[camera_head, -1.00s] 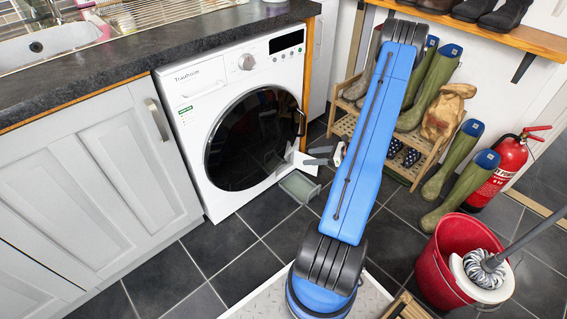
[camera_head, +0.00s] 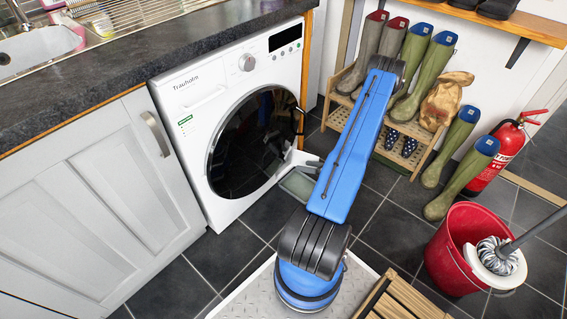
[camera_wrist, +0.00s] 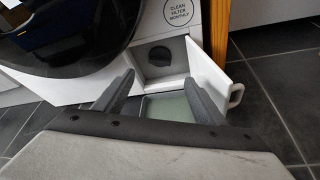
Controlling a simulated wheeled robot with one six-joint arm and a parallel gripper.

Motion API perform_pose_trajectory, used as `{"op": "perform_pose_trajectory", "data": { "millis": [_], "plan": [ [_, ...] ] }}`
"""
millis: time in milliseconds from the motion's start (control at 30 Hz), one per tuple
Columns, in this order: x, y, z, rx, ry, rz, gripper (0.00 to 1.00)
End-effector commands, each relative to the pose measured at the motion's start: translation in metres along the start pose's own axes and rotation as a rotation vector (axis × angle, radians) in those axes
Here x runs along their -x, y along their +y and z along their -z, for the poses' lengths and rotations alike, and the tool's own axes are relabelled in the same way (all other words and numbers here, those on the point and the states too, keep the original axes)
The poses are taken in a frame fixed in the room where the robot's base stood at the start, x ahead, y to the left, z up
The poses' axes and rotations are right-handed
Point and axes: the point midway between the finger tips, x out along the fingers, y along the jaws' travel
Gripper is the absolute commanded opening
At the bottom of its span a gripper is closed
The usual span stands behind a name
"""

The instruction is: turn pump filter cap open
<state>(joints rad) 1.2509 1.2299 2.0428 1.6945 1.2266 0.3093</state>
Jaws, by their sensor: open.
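The pump filter cap (camera_wrist: 159,56) is a dark round knob in a grey recess at the bottom of the white washing machine (camera_head: 213,206). The recess door (camera_wrist: 212,75) hangs open to the right of the cap in the wrist view. My gripper (camera_wrist: 160,88) is open and empty, its two dark fingers pointing toward the recess, with the cap beyond and between them, apart from it. In the head view my gripper (camera_head: 312,166) is mostly hidden behind my blue arm, and the cap is hidden too. A shallow grey tray (camera_wrist: 168,108) lies on the floor below the recess.
The round machine door (camera_head: 240,150) is above left of the recess. A boot rack (camera_head: 345,120) with wellies stands behind my arm. A red bucket (camera_head: 447,270) with a mop and a fire extinguisher (camera_head: 497,160) are at the right. Dark floor tiles are clear between.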

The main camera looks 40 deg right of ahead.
Motion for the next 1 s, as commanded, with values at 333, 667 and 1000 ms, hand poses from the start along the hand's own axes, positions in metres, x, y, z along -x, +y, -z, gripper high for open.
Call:
{"op": "perform_pose_trajectory", "data": {
  "millis": [333, 667, 1000],
  "plan": [
    [-0.063, 0.002, 0.0, 0.001, 0.002, -0.004, 0.64],
    [-0.117, 0.001, 0.0, 0.003, 0.001, -0.003, 0.64],
    [-0.14, 0.001, 0.0, 0.001, 0.001, -0.001, 0.64]
  ]
}}
